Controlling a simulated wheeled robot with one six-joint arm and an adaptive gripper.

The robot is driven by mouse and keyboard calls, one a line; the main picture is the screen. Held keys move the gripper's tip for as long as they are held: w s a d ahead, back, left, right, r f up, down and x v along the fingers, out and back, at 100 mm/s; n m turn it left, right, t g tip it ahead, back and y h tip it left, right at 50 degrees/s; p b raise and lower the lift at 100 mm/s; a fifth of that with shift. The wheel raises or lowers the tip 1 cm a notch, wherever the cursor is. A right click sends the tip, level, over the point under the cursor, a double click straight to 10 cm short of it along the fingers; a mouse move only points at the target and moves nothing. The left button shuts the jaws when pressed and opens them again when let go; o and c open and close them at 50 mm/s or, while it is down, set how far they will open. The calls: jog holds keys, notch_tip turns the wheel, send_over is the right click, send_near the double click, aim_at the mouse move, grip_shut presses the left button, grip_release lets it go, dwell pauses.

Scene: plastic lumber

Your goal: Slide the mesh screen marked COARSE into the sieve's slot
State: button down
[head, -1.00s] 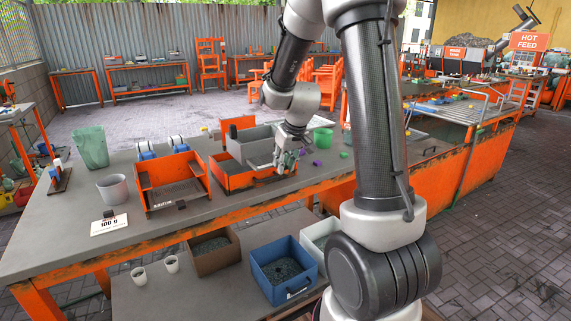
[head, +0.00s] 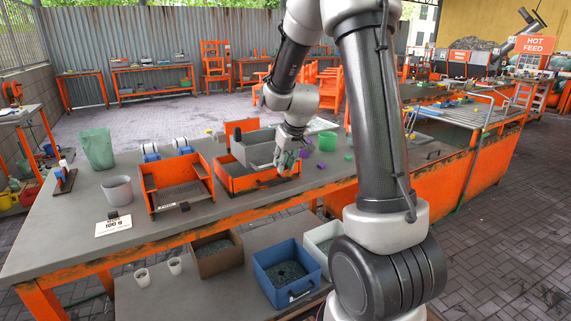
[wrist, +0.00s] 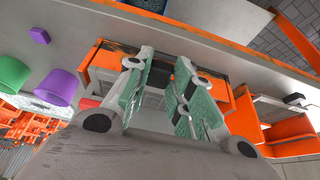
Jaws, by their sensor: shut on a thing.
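My gripper (head: 289,158) is at the right end of an orange box (head: 233,178), seemingly the sieve, with a dark strip along its front. In the wrist view the green-padded fingers (wrist: 163,100) straddle that box's edge. They are shut on a thin part, apparently the mesh screen, mostly hidden by the fingers; grey mesh (wrist: 153,99) shows between them. I cannot see a COARSE mark or tell how far the screen sits in a slot. To the left, a second orange frame (head: 146,185) holds a dark mesh panel (head: 182,194); its front label is unreadable.
Purple (head: 327,141) and green pieces lie right of my gripper. A grey cup (head: 117,189), green bin (head: 96,148) and 100 g card (head: 114,226) stand left. Blue (head: 286,268) and brown bins sit on the lower shelf.

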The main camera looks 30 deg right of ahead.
jog(key=shift+w+a, duration=0.1)
jog(key=shift+w, duration=2.6)
jog(key=c, duration=1.2)
grip_release()
jog(key=shift+o, duration=0.2)
jog(key=v, duration=1.2)
